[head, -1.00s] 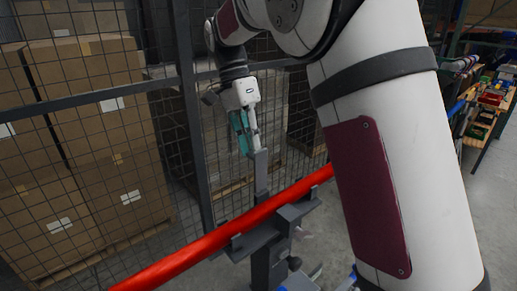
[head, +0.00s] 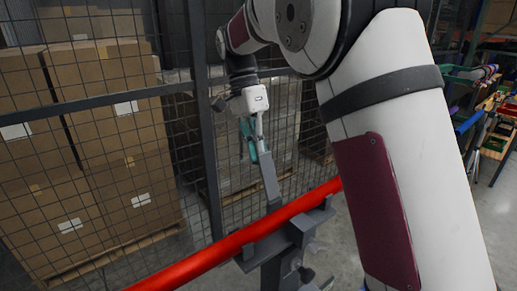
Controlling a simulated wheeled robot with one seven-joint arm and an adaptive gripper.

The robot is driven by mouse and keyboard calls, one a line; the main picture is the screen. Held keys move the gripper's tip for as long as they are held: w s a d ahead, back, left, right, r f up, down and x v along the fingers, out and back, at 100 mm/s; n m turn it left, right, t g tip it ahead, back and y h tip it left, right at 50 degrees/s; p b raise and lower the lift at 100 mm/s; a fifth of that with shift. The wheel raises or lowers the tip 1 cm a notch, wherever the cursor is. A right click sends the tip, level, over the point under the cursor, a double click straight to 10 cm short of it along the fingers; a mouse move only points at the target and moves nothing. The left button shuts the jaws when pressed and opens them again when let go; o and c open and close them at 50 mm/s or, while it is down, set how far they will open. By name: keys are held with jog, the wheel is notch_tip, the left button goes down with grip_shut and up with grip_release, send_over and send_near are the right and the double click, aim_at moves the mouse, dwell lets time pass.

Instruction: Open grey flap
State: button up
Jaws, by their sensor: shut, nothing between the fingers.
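The grey flap (head: 270,180) is a narrow flat plate standing up from the grey bracket, behind the red bar. It leans a little to the left in the head view. My gripper (head: 257,152), with a white body and teal on its fingers, points down at the flap's upper end. Its fingers look shut, with nothing seen held between them. The fingertips are at or very close to the flap's top; I cannot tell if they touch. The flap's lower end is partly hidden by the red bar (head: 240,237).
The red bar lies slanted across the grey bracket (head: 290,238) on its post. A dark mesh fence (head: 105,100) stands behind, with stacked cardboard boxes (head: 115,130) beyond it. My arm fills the right side. A bench with coloured parts (head: 495,130) is at far right.

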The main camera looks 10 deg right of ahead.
jog(key=o, duration=0.4)
jog(key=f, duration=0.2)
jog(key=shift+s+d+f+g, duration=0.1)
jog(key=shift+s+f+g, duration=0.2)
jog(key=shift+g, duration=0.1)
jog(key=shift+w+f, duration=0.1)
jog(key=shift+r, duration=0.3)
jog(key=v, duration=0.7)
jog(key=shift+w+r, duration=0.1)
